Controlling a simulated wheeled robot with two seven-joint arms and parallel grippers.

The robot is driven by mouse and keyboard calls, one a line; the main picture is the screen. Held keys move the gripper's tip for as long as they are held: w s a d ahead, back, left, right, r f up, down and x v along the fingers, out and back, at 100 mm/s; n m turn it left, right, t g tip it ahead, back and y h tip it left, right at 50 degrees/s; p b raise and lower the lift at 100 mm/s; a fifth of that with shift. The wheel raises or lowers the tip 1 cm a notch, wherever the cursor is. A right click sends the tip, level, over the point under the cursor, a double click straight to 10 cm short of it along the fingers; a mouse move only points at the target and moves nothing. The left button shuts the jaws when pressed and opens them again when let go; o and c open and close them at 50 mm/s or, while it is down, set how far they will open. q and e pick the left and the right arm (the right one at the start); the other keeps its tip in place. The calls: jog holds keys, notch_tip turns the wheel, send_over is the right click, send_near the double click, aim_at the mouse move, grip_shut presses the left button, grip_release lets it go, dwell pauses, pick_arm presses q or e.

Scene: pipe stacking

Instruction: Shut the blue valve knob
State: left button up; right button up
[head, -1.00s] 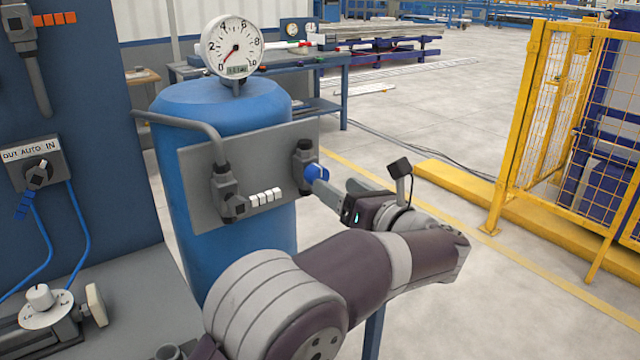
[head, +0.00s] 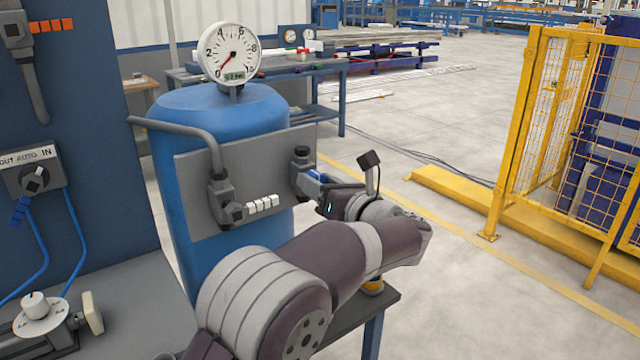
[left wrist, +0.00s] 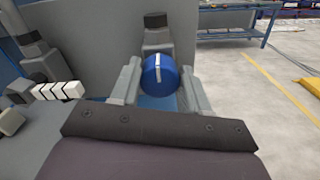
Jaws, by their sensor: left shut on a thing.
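The blue valve knob (left wrist: 160,75) is round with a white line that stands nearly upright in the left wrist view. It sits on a dark grey valve body (left wrist: 157,36) on the grey panel (head: 256,160). In the head view the knob (head: 315,175) is mostly hidden by my left gripper (head: 318,180). My left gripper also shows in the left wrist view (left wrist: 160,88), one finger on each side of the knob, shut on it. My right gripper is in neither view.
A blue tank (head: 230,105) stands behind the panel with a round gauge (head: 231,52) on top. White blocks (head: 262,203) and a second valve (head: 222,192) are left of the knob. A yellow fence (head: 540,130) stands at right; open floor lies between.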

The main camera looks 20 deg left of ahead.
pick_arm(q)
jog(key=shift+m, duration=0.3)
jog(key=m+p, duration=0.1)
jog(key=m, duration=0.1)
jog(key=m+p, duration=0.1)
jog(key=m, duration=0.2)
jog(key=m+p, duration=0.1)
jog(key=m, duration=0.2)
jog(key=shift+w+r, duration=0.1)
jog(key=shift+r, duration=0.15)
jog(key=m+p, duration=0.4)
jog(key=m, duration=0.1)
jog(key=shift+m+p, duration=0.4)
jog(key=shift+f+m+p, duration=0.15)
jog(key=shift+m+p, duration=0.65)
jog(key=shift+m, duration=0.1)
jog(key=shift+f+m+p, duration=0.15)
jog(key=shift+m+p, duration=0.6)
jog(key=shift+m, duration=0.15)
jog(key=o, duration=1)
jog(key=shift+w+d+f, duration=0.1)
jog(key=shift+f, duration=0.05)
